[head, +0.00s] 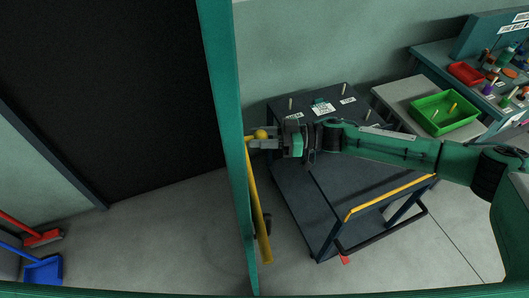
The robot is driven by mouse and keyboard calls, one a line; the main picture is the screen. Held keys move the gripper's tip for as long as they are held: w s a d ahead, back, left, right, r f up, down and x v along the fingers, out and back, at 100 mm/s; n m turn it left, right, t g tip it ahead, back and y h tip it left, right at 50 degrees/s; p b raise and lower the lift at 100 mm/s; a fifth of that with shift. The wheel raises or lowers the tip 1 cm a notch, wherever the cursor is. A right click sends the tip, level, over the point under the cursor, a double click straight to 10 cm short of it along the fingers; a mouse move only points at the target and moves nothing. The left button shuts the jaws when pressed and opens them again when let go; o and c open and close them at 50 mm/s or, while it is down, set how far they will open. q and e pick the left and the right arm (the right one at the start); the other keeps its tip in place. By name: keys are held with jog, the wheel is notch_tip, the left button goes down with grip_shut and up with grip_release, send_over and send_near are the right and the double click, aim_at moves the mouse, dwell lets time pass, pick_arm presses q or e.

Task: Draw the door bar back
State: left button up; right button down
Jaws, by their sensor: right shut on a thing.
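The yellow door bar (258,215) runs nearly upright along the right side of a green post (228,90). A round yellow knob (261,134) shows near its upper end. My right gripper (262,143) comes in from the right and is shut at the bar's upper end, by the knob. Its fingertips are small here and partly hide what they hold. The bar's lower end hangs free in view above the floor. My left gripper is out of view.
A dark trolley (350,195) with a yellow edge stands below my right arm. A dark opening (110,90) fills the left. A red brush (42,238) and blue dustpan (42,270) lie at lower left.

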jog(key=w+a+b, duration=0.1)
jog(key=w+b, duration=0.1)
jog(key=w, duration=0.5)
jog(key=shift+a+r, duration=0.15)
jog(key=shift+a, duration=0.1)
jog(key=c, duration=1)
grip_release()
jog(key=shift+w, duration=0.1)
jog(key=shift+c, duration=0.2)
jog(key=shift+o, duration=0.2)
jog(key=shift+w+a, duration=0.1)
jog(key=shift+a, duration=0.05)
